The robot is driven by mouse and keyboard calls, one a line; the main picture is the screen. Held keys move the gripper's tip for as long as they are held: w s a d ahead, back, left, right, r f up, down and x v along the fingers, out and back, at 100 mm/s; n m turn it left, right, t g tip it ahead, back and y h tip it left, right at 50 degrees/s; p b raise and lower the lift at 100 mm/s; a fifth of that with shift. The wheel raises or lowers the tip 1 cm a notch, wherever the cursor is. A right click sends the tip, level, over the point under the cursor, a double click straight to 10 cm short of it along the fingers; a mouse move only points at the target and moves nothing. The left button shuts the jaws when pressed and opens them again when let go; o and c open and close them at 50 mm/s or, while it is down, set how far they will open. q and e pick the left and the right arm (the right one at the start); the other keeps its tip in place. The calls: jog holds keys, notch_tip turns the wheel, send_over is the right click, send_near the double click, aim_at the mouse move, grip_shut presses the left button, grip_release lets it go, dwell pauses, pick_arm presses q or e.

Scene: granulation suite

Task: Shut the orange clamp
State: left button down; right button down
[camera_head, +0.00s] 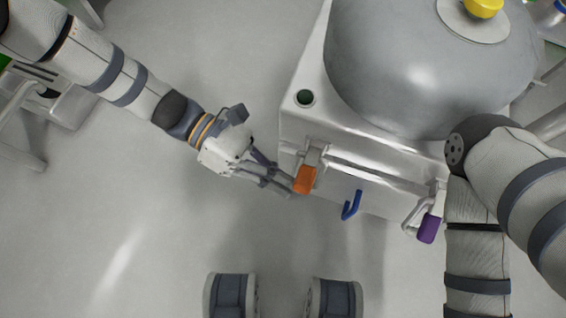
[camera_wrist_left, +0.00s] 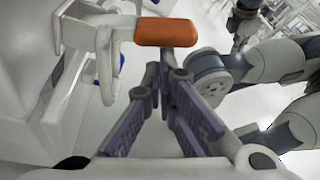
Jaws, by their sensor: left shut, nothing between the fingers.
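The orange clamp (camera_head: 305,180) is on the front edge of the grey metal housing, near its left corner. Its orange grip points outward on a metal lever. In the left wrist view the orange grip (camera_wrist_left: 165,32) lies across the top centre, with its metal bracket to the left. My left gripper (camera_head: 287,189) is shut and empty, its tips close beside the orange grip on the left. In the left wrist view my left gripper's fingertips (camera_wrist_left: 164,72) meet just below the grip. Contact cannot be told. My right gripper is not in view.
A purple-gripped clamp (camera_head: 429,228) is at the housing's right front, near my right arm. A blue hook-shaped handle (camera_head: 352,205) sticks out between the clamps. A large rounded grey vessel (camera_head: 420,70) stands on the housing (camera_head: 300,120).

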aim_at(308, 182)
pick_arm(q)
jog(key=r+n+g, duration=0.1)
jog(key=r+n, duration=0.1)
jog(key=n, duration=0.1)
jog(key=w+r+n+g+b, duration=0.1)
jog(key=r+n+g, duration=0.1)
jog(key=n, duration=0.1)
jog(key=shift+w+d+r+h, duration=0.15)
jog(key=shift+w+d+h, duration=0.05)
jog(key=shift+h, duration=0.1)
jog(key=shift+w+r+n, duration=0.2)
jog(key=shift+r+n, duration=0.1)
jog(key=shift+w, duration=0.1)
dwell(0.4)
